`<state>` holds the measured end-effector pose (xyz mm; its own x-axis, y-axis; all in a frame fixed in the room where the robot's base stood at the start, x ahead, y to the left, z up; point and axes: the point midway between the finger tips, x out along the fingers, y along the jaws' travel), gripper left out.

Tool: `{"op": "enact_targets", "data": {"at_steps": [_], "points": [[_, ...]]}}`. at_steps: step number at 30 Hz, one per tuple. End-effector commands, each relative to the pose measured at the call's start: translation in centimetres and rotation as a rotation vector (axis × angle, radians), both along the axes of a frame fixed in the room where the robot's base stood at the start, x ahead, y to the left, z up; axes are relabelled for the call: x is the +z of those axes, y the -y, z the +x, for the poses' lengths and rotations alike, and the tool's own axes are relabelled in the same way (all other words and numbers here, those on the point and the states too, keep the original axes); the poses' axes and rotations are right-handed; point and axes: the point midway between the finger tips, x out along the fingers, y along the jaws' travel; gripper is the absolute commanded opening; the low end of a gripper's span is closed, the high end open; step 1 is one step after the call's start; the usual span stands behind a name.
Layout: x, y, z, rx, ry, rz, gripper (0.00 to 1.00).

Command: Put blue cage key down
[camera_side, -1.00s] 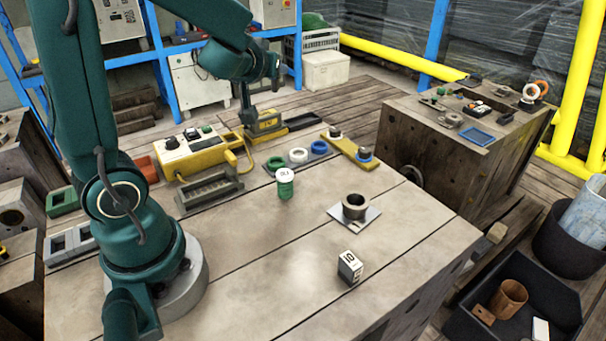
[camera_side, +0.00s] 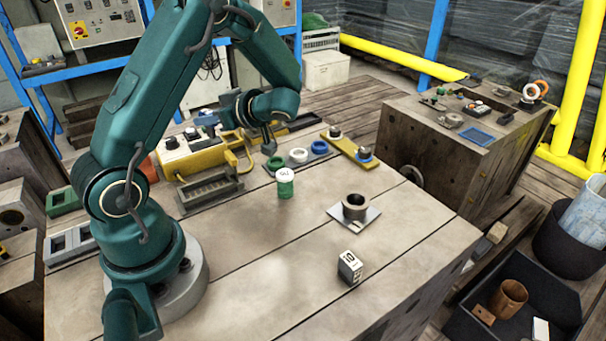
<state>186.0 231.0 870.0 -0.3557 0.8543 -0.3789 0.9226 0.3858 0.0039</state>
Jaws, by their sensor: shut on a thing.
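My gripper (camera_side: 268,138) is low over the back of the wooden bench, pointing down just above the green ring (camera_side: 275,164). It is shut on a small dark thing, taken to be the blue cage key (camera_side: 269,148). The key is mostly hidden by the fingers, and its colour and shape cannot be made out. A white ring (camera_side: 298,156) and a blue ring (camera_side: 319,147) lie in a row to the right of the green one. Whether the held thing touches anything below cannot be told.
A yellow control box (camera_side: 190,155) stands to the left of the gripper. A yellow bar with knobs (camera_side: 348,147) lies to the right. A green can with white lid (camera_side: 285,184) stands in front.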

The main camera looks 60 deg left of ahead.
Motion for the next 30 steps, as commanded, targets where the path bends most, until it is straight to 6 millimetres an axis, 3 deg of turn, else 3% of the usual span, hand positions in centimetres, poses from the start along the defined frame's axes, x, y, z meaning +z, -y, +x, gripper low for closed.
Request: {"op": "enact_targets", "data": {"at_steps": [6,12,17,25,30], "points": [[-2.4,1.3,3.8,-0.004,-0.001,0.000,0.00],[-3.7,2.0,5.9,-0.002,0.000,0.000,0.00],[-4.2,2.2,6.4,-0.003,-0.001,0.000,0.00],[-7.5,2.2,6.3,-0.003,-0.004,-0.002,0.00],[-8.1,2.2,6.3,-0.001,0.000,-0.001,0.00]]}}
